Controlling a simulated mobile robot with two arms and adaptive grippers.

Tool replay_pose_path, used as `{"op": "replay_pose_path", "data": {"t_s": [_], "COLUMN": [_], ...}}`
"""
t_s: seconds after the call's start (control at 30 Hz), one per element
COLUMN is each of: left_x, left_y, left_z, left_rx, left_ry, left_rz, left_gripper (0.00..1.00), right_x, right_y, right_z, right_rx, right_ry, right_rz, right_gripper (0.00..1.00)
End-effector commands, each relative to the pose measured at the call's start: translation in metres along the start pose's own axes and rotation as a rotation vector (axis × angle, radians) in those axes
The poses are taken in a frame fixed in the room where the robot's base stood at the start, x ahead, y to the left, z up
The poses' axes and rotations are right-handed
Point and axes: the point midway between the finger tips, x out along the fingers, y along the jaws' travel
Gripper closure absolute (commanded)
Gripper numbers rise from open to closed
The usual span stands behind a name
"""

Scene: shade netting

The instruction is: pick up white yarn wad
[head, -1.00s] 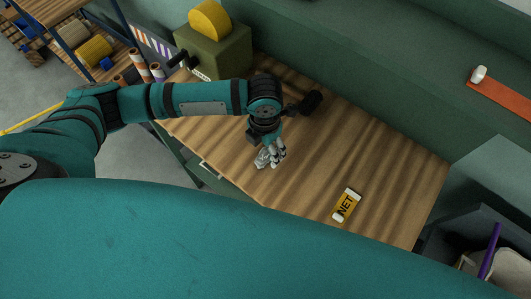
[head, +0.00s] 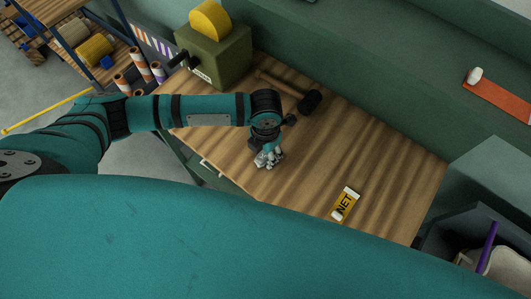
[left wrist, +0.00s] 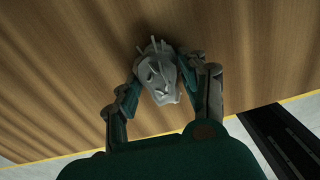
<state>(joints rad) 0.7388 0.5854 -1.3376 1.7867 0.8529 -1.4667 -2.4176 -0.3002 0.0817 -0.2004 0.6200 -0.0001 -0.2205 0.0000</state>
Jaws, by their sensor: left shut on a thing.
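The white yarn wad (left wrist: 158,75) is a crumpled, greyish-white lump with loose strands. In the left wrist view it sits between the two fingers of my left gripper (left wrist: 165,84). In the head view my left gripper (head: 268,157) is low over the wooden tabletop near its front left edge. It is shut on the wad, and its fingers and the wad are hard to tell apart there. I cannot tell whether the wad touches the table. My right gripper is not in view.
A dark-headed mallet (head: 310,102) lies on the wooden table (head: 390,165) behind my left gripper. A yellow NET label (head: 345,205) lies to the right. A green box with a yellow disc (head: 217,55) stands at the back left. The table's middle right is clear.

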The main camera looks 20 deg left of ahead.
Motion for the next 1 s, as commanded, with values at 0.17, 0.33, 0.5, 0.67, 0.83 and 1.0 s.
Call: {"op": "replay_pose_path", "data": {"t_s": [0.17, 0.33, 0.5, 0.67, 0.83, 1.0], "left_x": [0.000, -0.004, -0.019, -0.034, -0.037, -0.042], "left_y": [0.000, 0.000, 0.001, -0.013, -0.052, -0.097], "left_z": [0.000, 0.000, 0.001, -0.003, -0.014, -0.026], "left_rx": [0.000, -0.001, 0.000, 0.006, 0.008, 0.008], "left_ry": [0.000, 0.000, -0.004, 0.000, -0.001, -0.002], "left_rz": [0.000, 0.000, 0.001, -0.004, -0.005, -0.005], "left_gripper": [0.70, 0.70, 0.70, 0.70, 0.70, 0.70], "right_x": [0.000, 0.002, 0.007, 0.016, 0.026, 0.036], "right_y": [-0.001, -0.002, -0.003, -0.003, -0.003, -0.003], "right_z": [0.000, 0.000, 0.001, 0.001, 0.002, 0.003], "right_rx": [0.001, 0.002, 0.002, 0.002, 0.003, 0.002], "right_ry": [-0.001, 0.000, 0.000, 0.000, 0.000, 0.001], "right_rz": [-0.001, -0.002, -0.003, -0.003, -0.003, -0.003], "right_gripper": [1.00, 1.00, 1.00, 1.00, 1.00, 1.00]}}
